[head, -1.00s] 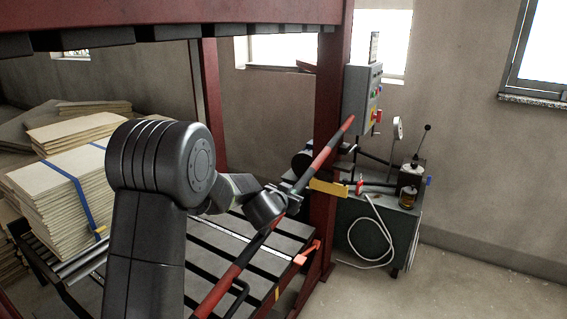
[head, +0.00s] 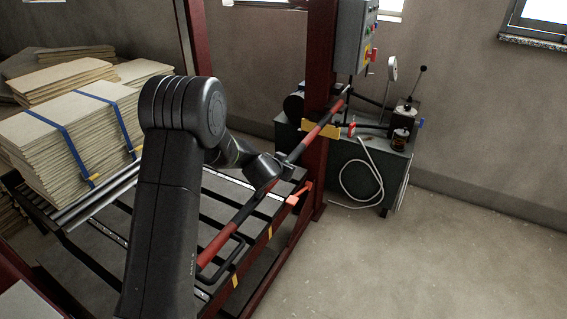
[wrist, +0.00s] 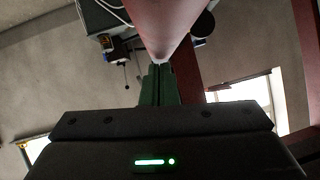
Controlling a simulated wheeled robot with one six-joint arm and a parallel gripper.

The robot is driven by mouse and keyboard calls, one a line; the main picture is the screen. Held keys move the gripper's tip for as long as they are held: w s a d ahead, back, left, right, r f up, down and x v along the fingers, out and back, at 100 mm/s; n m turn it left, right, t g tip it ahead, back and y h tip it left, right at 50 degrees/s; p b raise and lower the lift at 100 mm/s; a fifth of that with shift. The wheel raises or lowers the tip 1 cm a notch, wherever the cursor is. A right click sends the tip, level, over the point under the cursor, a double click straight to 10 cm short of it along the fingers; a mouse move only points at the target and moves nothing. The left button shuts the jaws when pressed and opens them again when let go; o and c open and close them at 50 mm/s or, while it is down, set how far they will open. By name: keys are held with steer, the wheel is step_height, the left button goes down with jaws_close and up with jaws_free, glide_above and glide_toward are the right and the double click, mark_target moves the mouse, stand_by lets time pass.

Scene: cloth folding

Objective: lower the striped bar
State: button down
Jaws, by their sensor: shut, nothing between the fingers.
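The striped bar (head: 322,131), red and black, runs slantwise across the front of the red press frame. Its upper right end is below the grey control box, near the yellow bracket; its lower left end is by the press bed, partly behind my arm. My gripper (head: 293,172) is at the bar's middle in the head view, with its fingertips hard to make out there. In the wrist view the bar (wrist: 162,22) looms large and reddish just beyond my shut fingers (wrist: 158,75). I cannot tell whether they touch it.
The control box (head: 354,38) hangs on the red post (head: 319,75). Strapped board stacks (head: 45,140) lie at left. The floor (head: 430,260) at right is clear.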

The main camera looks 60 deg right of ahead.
steer(key=shift+s+a+f, duration=0.1)
steer(key=shift+a+f, duration=0.1)
steer(key=shift+f, duration=0.3)
steer(key=shift+s+a+f, duration=0.1)
steer(key=shift+a+f, duration=0.05)
steer(key=shift+f, duration=0.35)
steer(key=s+a+r+p, duration=0.2)
steer(key=a+r, duration=0.4)
steer(key=r, duration=0.7)
steer(key=shift+s+a+p, duration=0.15)
steer(key=shift+p, duration=0.65)
steer(key=shift+f, duration=0.1)
steer(key=d+f, duration=0.2)
steer(key=f, duration=0.1)
steer(key=w+d+f+b, duration=0.1)
steer(key=d+f, duration=0.1)
steer(key=f, duration=0.1)
steer(key=w+d+f+b, duration=0.1)
steer(key=d+f, duration=0.2)
steer(key=shift+w+f, duration=0.15)
steer(key=shift+f, duration=0.2)
steer(key=shift+w+f, duration=0.1)
steer(key=shift+f, duration=0.2)
steer(key=shift+r, duration=0.15)
